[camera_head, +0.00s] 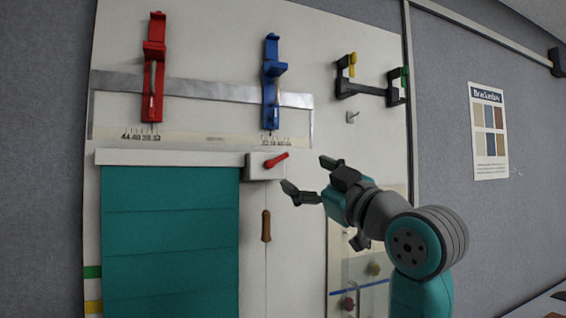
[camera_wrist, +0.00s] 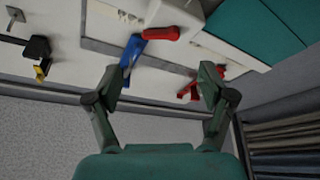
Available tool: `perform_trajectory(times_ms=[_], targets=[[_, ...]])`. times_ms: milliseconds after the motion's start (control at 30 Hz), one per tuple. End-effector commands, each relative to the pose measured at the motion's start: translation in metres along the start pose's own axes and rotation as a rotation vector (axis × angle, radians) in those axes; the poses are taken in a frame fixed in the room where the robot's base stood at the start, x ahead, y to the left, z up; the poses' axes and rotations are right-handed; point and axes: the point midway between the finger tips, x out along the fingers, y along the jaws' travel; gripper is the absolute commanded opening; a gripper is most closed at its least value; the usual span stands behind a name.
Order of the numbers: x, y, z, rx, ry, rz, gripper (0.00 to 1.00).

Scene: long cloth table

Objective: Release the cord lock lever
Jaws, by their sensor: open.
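The cord lock lever is a short red lever (camera_head: 276,160) on a white box (camera_head: 257,172) at the right end of the blind's white headrail (camera_head: 170,157). It slants up to the right. My gripper (camera_head: 309,175) is open and empty just right of the lever and apart from it. In the wrist view, which looks turned over, the red lever (camera_wrist: 161,33) shows beyond the gap between my fingers (camera_wrist: 160,84), on the white box (camera_wrist: 174,13). A teal blind (camera_head: 170,240) hangs below the headrail. A cord with a brown handle (camera_head: 266,225) hangs below the box.
Above are a red slider (camera_head: 153,65) and a blue slider (camera_head: 271,80) on a metal rail (camera_head: 205,92). A black bracket (camera_head: 362,88) with yellow and green parts and a small hook (camera_head: 352,117) sit at upper right. A clear panel (camera_head: 350,270) is below my arm.

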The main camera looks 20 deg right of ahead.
Motion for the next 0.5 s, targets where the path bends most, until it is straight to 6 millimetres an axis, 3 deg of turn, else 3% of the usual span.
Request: perform_trajectory(times_ms=[300,500], targets=[[0.057,0.000,0.000,0.001,-0.001,-0.001,0.81],[0.080,0.000,0.000,0.001,0.000,0.000,0.81]])
